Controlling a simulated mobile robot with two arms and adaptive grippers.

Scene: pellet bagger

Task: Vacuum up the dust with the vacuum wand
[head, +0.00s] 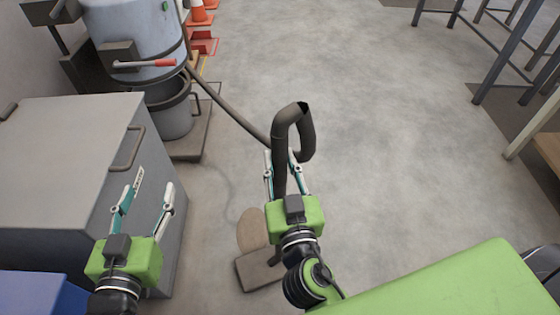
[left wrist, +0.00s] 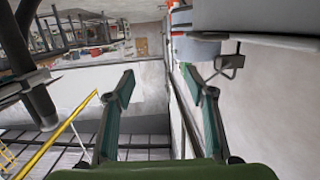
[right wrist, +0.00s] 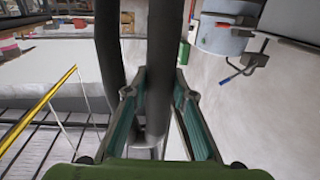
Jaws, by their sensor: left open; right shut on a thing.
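The vacuum wand (head: 280,170) is a dark grey tube with a bend at its top. My right gripper (head: 283,160) is shut on the wand, which stands roughly upright over the floor. In the right wrist view the wand (right wrist: 160,60) passes between the fingers. A dark hose (head: 235,112) runs from the wand to the grey drum machine at upper left. A flat brown piece (head: 262,272) and a tan rounded patch (head: 251,230) show near the wand's foot; I cannot tell whether either is dust. My left gripper (head: 145,195) is open and empty beside the grey cabinet.
The grey cabinet (head: 65,150) stands at left. The drum machine (head: 135,30) with a bucket (head: 172,110) is behind it. A green surface (head: 440,285) lies at lower right, with metal frames (head: 500,60) at upper right. The middle floor is clear.

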